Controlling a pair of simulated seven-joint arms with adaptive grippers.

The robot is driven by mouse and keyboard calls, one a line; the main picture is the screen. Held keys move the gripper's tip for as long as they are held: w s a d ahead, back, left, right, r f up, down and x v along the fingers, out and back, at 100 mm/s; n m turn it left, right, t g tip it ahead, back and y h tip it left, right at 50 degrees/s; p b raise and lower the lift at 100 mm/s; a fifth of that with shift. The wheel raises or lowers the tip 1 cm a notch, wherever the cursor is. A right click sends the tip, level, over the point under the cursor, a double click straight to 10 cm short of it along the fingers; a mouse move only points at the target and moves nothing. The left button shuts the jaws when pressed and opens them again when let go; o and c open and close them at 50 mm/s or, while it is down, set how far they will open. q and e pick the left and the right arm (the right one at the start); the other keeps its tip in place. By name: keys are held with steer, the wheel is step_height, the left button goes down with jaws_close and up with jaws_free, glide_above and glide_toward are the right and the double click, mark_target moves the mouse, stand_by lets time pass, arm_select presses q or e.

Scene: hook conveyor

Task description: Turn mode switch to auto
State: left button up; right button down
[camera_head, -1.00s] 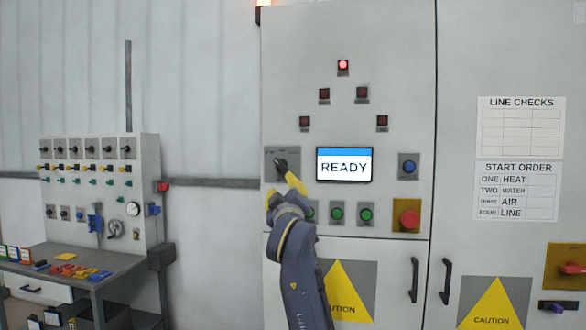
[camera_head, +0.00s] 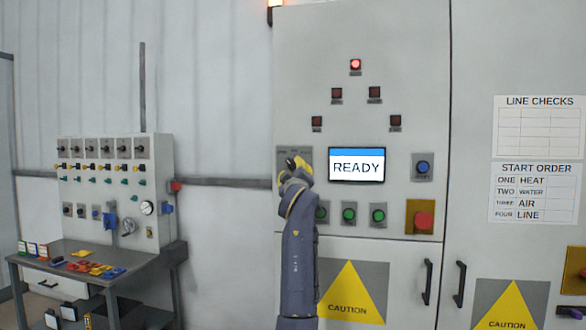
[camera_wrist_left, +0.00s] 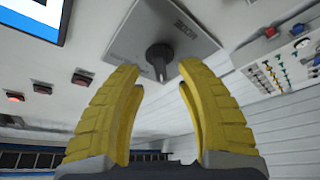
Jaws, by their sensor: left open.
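The mode switch is a black rotary knob on a grey square plate (camera_head: 307,155) on the cabinet front, left of the READY screen. In the head view my left gripper (camera_head: 294,172) covers the lower part of the plate and most of the knob. In the left wrist view the knob (camera_wrist_left: 159,58) stands beyond and between my yellow fingertips (camera_wrist_left: 160,80), which are apart. The plate (camera_wrist_left: 190,35) carries lettering, partly readable as MODE. The position words are too small to read. My left gripper is open and holds nothing. My right gripper is in no view.
The READY screen (camera_head: 357,166) is just right of the plate. Green buttons (camera_head: 349,214) sit below, with a red button on a yellow plate (camera_head: 424,220) and a blue button (camera_head: 423,167) farther right. A workbench (camera_head: 85,262) with a switch panel (camera_head: 110,185) stands at the left.

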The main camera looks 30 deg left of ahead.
mark_target(293, 166)
arm_select(q)
steer(key=shift+x, duration=1.7)
steer(key=shift+c, duration=0.2)
jaws_close()
